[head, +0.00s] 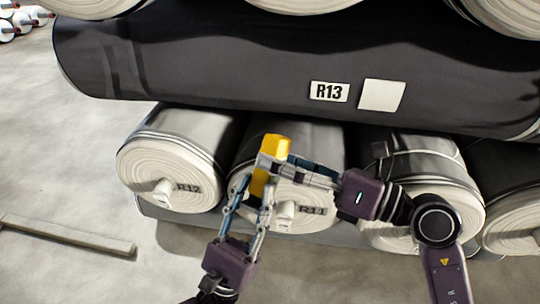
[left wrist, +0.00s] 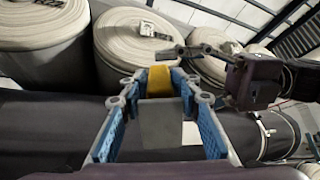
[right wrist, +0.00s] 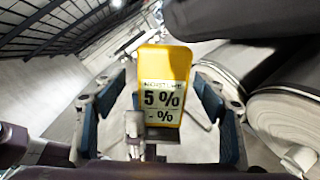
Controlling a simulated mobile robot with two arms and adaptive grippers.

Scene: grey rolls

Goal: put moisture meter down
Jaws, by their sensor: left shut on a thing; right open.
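The moisture meter (head: 275,147) is yellow and upright in front of the lower rolls in the head view. In the right wrist view the meter (right wrist: 165,65) faces the camera, with a white display reading 5 %. My left gripper (head: 257,188) comes from below and is shut on the meter's lower part. My right gripper (head: 276,164) reaches in from the right at the meter's upper part. In the right wrist view it is open (right wrist: 162,88), with a blue pad on either side of the meter. Contact with the right pads cannot be told.
A dark roll labelled R13 (head: 220,55) lies across the lower rolls. Roll R12 (head: 175,165) and other pale-ended rolls (head: 425,165) stand close behind my grippers. A pale bar (head: 65,235) lies on the floor at left; the floor around it is clear.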

